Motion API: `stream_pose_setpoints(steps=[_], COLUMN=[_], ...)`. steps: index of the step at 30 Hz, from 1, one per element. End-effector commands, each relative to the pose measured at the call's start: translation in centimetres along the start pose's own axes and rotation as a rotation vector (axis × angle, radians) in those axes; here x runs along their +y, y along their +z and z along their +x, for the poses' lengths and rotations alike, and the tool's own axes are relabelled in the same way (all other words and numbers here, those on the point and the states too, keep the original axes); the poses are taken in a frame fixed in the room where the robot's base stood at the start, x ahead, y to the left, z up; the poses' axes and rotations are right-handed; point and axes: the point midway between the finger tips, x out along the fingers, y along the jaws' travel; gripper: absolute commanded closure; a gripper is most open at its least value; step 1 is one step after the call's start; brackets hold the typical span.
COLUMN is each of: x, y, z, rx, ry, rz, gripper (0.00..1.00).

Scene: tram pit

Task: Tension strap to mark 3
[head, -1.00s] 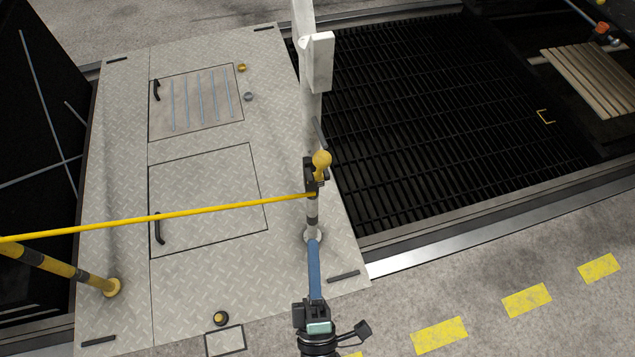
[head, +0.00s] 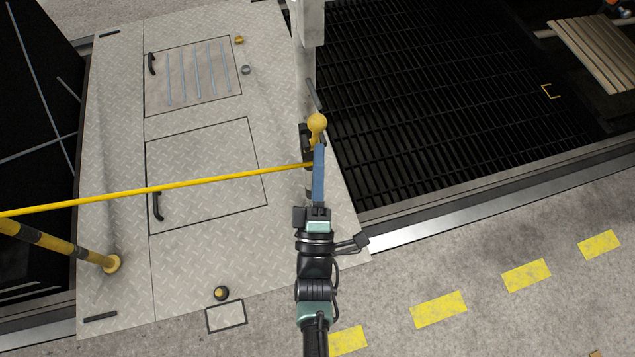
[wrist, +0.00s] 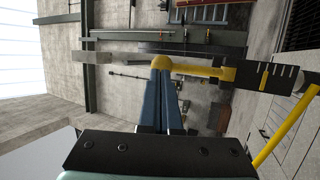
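The yellow strap (head: 160,188) runs taut from the left edge to a dark tensioner (head: 306,140) on the upright post. A yellow ball knob (head: 317,122) stands on the tensioner. In the wrist view the knob (wrist: 160,65) sits on a yellow lever (wrist: 205,71), whose far end lies at a dark plate (wrist: 272,77) with several pale marks. I cannot read the mark numbers. My gripper (head: 319,147) has its blue fingers just below the knob. In the wrist view the fingertips (wrist: 161,74) are close together and overlap the knob; contact is unclear.
The dark grating (head: 430,100) lies right of the post. A tread-plate deck with a handled hatch (head: 205,175) lies to the left. A yellow-black striped pole (head: 65,250) stands at lower left. Yellow floor dashes (head: 438,309) mark the open concrete at lower right.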

Motion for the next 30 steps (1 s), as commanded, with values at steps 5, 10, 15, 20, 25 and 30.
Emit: stream_pose_setpoints(steps=[5,10,15,20,25,30], x=[0.0,0.0,0.1,0.7,1.0,0.7], y=[0.0,0.0,0.0,-0.1,-0.3,-0.5], z=[1.0,1.1,1.1,1.7,2.5,2.9], rx=[0.000,0.000,0.000,-0.001,-0.002,-0.001], ry=[0.001,0.000,-0.001,-0.035,-0.110,-0.165], rz=[0.000,0.000,-0.001,-0.012,-0.035,-0.052], gripper=[1.00,1.00,1.00,1.00,1.00,1.00])
